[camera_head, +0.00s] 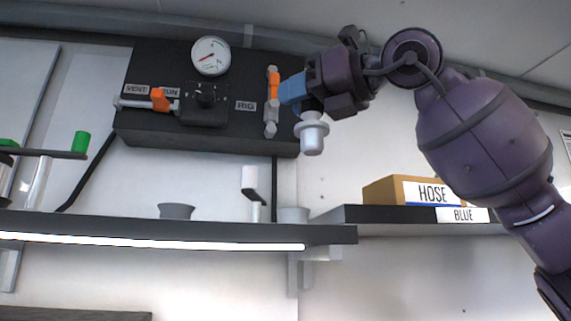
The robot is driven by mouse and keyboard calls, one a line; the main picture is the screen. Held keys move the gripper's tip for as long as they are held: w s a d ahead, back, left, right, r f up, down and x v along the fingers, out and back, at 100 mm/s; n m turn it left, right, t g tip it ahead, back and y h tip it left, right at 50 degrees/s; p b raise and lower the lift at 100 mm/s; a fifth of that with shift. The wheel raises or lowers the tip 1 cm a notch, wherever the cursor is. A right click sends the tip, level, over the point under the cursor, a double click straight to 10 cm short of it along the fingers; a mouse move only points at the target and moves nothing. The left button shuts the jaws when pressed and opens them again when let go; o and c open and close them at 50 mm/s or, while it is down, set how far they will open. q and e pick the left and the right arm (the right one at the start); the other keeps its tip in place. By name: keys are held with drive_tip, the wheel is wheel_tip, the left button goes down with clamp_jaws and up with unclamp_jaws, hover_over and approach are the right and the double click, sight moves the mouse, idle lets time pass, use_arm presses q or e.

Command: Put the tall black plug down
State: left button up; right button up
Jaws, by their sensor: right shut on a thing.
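My right gripper (298,95) is at the upper middle, with its blue fingertips pointing left, just right of the orange valve handle on the black panel. It is shut on a small dark piece (310,104), which I take for the tall black plug; the fingers hide most of it. A pale grey flanged piece (312,133) shows right below the fingertips, its narrower end downward. I cannot tell whether it is joined to the dark piece or stands behind it. My left gripper is not in view.
A shelf (180,229) below holds a grey cup (176,211).

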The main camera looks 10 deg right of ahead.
drive_tip(key=w+p, duration=0.2)
drive_tip(key=w, duration=0.8)
drive_tip(key=f, duration=0.2)
drive_tip(key=w+f, duration=0.1)
drive_tip(key=f, duration=0.4)
drive_tip(key=shift+w+d, duration=0.1)
drive_tip(key=shift+w, duration=0.05)
drive_tip(key=shift+f, duration=0.1)
drive_tip(key=shift+f, duration=0.15)
drive_tip(key=o, duration=1)
drive_tip(key=shift+c, duration=0.2)
